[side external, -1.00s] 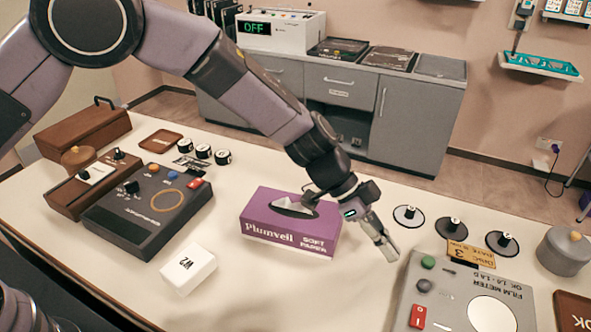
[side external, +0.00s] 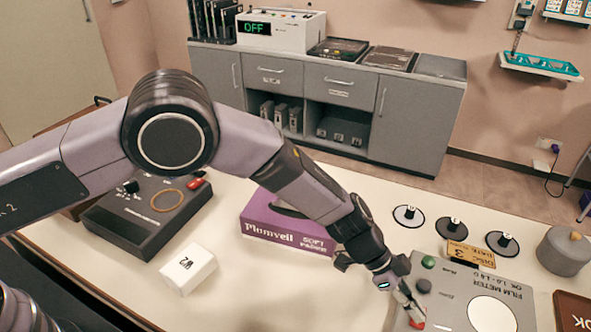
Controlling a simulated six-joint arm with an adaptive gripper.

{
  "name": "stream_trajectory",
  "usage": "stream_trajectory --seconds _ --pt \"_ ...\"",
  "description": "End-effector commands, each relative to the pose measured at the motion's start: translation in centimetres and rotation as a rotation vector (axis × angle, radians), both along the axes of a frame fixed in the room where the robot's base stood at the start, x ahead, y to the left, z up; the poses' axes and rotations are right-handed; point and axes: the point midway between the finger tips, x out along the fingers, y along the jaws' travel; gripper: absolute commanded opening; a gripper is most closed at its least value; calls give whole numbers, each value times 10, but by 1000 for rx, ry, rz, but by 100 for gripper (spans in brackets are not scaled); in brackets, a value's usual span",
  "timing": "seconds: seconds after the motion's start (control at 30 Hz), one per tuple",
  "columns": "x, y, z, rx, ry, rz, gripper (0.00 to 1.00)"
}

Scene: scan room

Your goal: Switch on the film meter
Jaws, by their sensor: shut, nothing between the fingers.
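The film meter (side external: 455,287) is a grey box at the lower right, with a large white disc, a green button (side external: 429,262), a dark knob and a red rocker switch (side external: 416,321) near its left edge. My gripper (side external: 411,309) is shut and empty, pointing down at the switch. Its fingertips overlap the red switch in the picture and partly hide it. I cannot tell whether they touch it or which way the switch is set.
A purple tissue box (side external: 275,233) stands left of my gripper, partly behind my arm. Several dark-knobbed discs (side external: 450,228) lie behind the meter; a grey lidded pot (side external: 562,252) stands to the right.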

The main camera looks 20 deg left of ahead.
Motion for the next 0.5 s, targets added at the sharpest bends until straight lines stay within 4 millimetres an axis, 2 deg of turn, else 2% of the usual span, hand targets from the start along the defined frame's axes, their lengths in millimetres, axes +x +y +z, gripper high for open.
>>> stream_trajectory --seconds 0.33,0.5 --pt "-1 0 -2 1 -1 -1 0" --pt "-4 0 -10 1 0 0 0"
